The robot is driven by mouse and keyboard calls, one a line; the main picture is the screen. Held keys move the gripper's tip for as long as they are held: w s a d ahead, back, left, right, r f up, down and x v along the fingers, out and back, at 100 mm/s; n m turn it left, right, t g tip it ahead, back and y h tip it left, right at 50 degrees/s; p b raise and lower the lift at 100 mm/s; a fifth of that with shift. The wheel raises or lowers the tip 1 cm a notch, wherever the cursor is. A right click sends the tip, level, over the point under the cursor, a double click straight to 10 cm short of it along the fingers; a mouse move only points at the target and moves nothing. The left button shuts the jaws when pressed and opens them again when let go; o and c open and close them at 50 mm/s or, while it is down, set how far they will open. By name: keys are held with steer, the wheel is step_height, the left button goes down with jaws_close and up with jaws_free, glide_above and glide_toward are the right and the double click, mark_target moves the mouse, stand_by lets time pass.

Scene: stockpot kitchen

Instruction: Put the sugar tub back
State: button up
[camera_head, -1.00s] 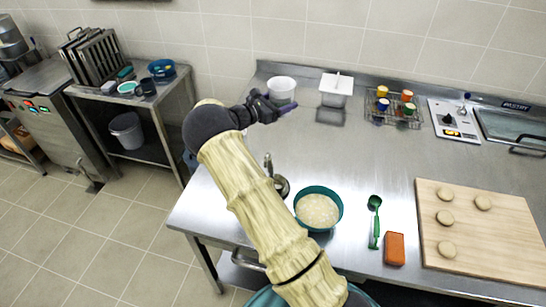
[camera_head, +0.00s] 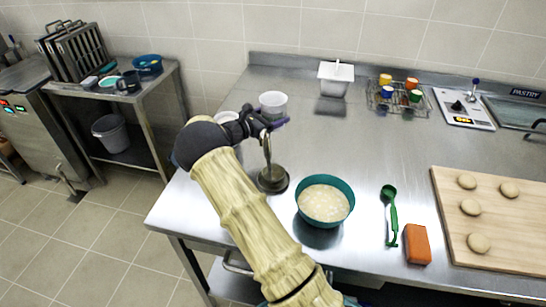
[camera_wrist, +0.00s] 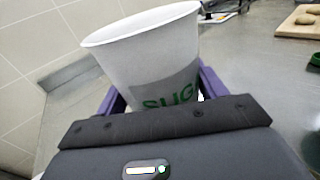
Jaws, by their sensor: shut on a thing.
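The sugar tub (camera_head: 273,104) is a white open-topped cup. In the wrist view the tub (camera_wrist: 150,60) is large, slightly tilted in the picture, with green "SUG" lettering. My gripper (camera_head: 275,124) is shut on it, with purple fingers on both sides of the tub in the wrist view (camera_wrist: 160,92). The tub appears over the left back part of the steel counter (camera_head: 330,130); its height above the counter is hard to tell. The inside of the tub is not visible.
A white lidded container (camera_head: 336,78) stands at the back. Another white rim (camera_head: 226,117) shows partly behind my gripper. A jar rack (camera_head: 395,97) is right.

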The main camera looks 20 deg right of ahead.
steer(key=shift+r, duration=0.1)
step_height(320, 180, down, 6)
steer(key=shift+f+p, duration=0.15)
steer(key=shift+p, duration=0.35)
steer(key=shift+f, duration=0.1)
steer(key=shift+f, duration=1.75)
steer(key=shift+f, duration=0.2)
steer(key=o, duration=1.1)
steer(key=shift+r, duration=0.1)
